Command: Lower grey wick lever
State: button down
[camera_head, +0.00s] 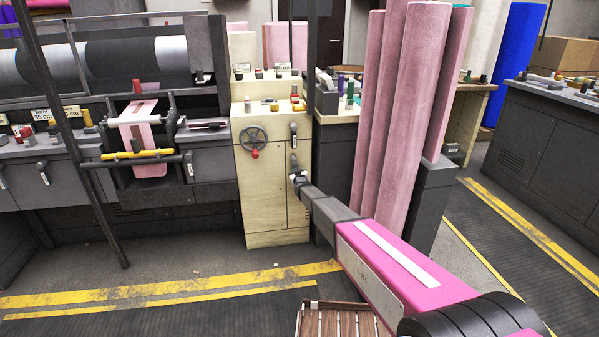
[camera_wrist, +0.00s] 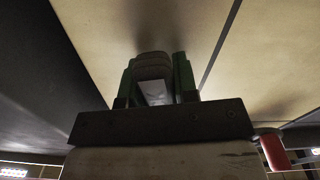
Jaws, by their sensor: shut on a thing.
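A cream cabinet (camera_head: 262,190) stands in the middle of the head view, with two small dark grey levers on its right part. The upper lever (camera_head: 294,132) hangs free. The lower lever (camera_head: 293,161) is where my gripper (camera_head: 298,180) reaches the cabinet front. In the wrist view, my gripper (camera_wrist: 155,82) has green-sided fingers closed around a grey lever grip (camera_wrist: 152,68), close against the cream panel. The lever's pivot is hidden there. No label for the wick lever is readable.
A handwheel (camera_head: 253,138) with a red knob is left of the levers. Tall pink felt rolls (camera_head: 405,115) stand close to my arm on the right. A slatted wooden pallet (camera_head: 340,322) lies in front. The floor (camera_head: 200,265) left of it is clear.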

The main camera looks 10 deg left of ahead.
jog(key=shift+s+a+f+m, duration=0.2)
jog(key=shift+a+m, duration=0.3)
jog(key=shift+m, duration=0.3)
jog(key=c, duration=0.9)
grip_release()
jog(key=shift+r, duration=0.1)
jog(key=shift+s, duration=0.1)
jog(key=v, duration=1)
jog(key=shift+s, duration=0.3)
